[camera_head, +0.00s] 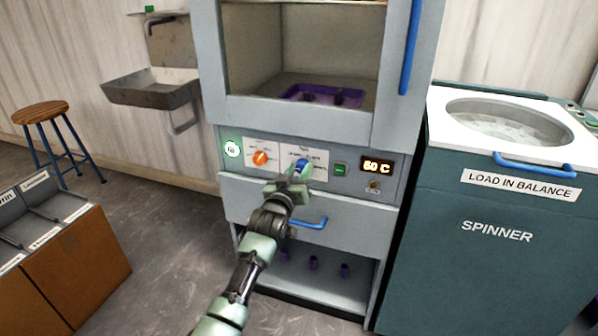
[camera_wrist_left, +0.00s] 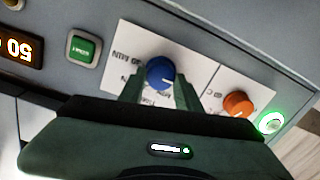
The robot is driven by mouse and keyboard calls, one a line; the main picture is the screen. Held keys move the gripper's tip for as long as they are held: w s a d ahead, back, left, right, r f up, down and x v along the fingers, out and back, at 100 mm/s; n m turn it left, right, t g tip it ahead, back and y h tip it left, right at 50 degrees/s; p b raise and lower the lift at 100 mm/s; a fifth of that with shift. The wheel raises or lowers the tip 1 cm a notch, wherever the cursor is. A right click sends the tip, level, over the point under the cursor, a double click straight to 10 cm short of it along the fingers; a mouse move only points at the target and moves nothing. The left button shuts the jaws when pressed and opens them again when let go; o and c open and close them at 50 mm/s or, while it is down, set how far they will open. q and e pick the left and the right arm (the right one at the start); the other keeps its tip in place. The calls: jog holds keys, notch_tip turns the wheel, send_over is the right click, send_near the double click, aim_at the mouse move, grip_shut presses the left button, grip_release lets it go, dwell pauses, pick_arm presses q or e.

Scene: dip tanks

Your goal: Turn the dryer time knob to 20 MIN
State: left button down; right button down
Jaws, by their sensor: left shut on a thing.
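The dryer is a grey cabinet (camera_head: 235,200) with a control panel across its middle. The time knob is blue (camera_head: 302,164), on a white label plate; it also shows in the left wrist view (camera_wrist_left: 160,73). My left gripper (camera_head: 297,172) is at this knob, its green fingers on either side of it and shut on it. In the left wrist view my left gripper (camera_wrist_left: 160,90) shows the same. The label print around the knob is partly hidden and too small to read surely, so I cannot tell its setting. My right gripper is not in view.
An orange knob (camera_head: 261,158) sits left of the blue one. A green button (camera_head: 340,169) and a display reading 50 C (camera_head: 377,166) are to the right. A drawer with a blue handle (camera_head: 308,223) is below. The spinner (camera_head: 480,240) stands close on the right.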

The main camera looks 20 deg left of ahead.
pick_arm(q)
jog(key=m+p, duration=0.2)
jog(key=m, duration=0.3)
jog(key=shift+d+m+p, duration=0.1)
jog(key=shift+m+p, duration=0.2)
jog(key=shift+m, duration=1.5)
jog(key=m, duration=0.2)
jog(key=shift+f+m, duration=0.1)
jog(key=shift+m, duration=0.3)
jog(key=m, duration=0.3)
jog(key=shift+f+m, duration=0.1)
jog(key=shift+m, duration=0.3)
jog(key=m, duration=0.4)
jog(key=shift+d+m+h, duration=0.1)
jog(key=shift+m+h, duration=0.2)
jog(key=m, duration=0.4)
jog(key=shift+f, duration=0.1)
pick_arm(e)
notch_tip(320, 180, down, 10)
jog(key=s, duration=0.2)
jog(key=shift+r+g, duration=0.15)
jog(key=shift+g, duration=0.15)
pick_arm(q)
jog(key=shift+m, duration=0.3)
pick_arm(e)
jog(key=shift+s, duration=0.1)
